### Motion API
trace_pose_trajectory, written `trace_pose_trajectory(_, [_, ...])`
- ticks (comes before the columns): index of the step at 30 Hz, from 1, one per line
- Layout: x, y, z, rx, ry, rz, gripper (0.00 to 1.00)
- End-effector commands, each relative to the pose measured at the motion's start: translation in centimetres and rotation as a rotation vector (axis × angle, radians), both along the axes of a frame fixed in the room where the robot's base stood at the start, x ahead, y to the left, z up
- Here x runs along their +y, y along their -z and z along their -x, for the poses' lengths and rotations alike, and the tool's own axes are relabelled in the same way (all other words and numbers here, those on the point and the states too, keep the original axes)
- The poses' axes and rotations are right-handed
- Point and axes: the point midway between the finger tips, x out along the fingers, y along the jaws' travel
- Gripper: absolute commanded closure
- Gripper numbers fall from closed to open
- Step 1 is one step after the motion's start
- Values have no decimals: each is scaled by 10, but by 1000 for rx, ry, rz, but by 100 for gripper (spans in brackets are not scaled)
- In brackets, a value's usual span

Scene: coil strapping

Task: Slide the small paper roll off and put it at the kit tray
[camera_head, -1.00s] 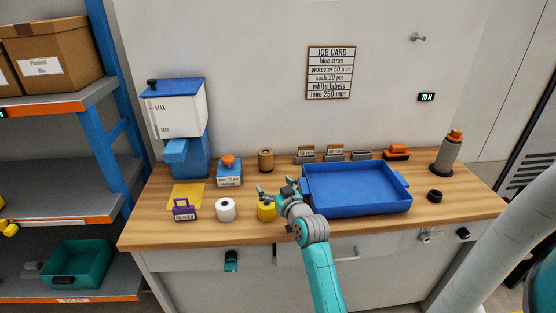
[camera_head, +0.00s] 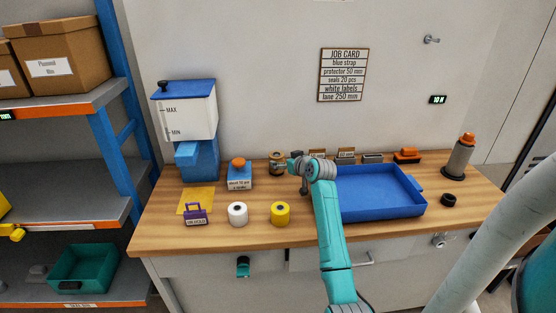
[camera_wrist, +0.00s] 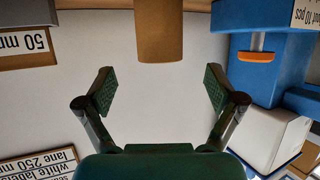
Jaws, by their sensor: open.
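The brown upright roll (camera_head: 277,164), which looks like the small paper roll, stands at the back of the bench. In the wrist view the brown roll (camera_wrist: 158,30) appears at the top centre, its end cut off by the frame. My gripper (camera_head: 291,167) is just right of the roll in the head view and partly overlaps it. In the wrist view my gripper (camera_wrist: 158,88) is open and empty, its fingers to either side and apart from the roll. The blue kit tray (camera_head: 382,209) lies right of my arm, which hides its left edge.
A white roll (camera_head: 238,214) and a yellow roll (camera_head: 280,214) stand near the front. A blue box with an orange knob (camera_head: 239,176) stands left of the brown roll. A dispenser (camera_head: 190,125) stands behind left. The 50 mm card (camera_wrist: 25,42) shows in the wrist view.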

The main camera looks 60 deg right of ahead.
Motion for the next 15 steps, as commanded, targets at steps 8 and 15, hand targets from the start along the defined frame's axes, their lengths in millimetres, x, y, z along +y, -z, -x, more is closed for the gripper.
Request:
trace_pose_trajectory(8, [-20,17,-39,0,-1,0,7])
trace_pose_trajectory(15, [-30,27,-59,0,1,0,7])
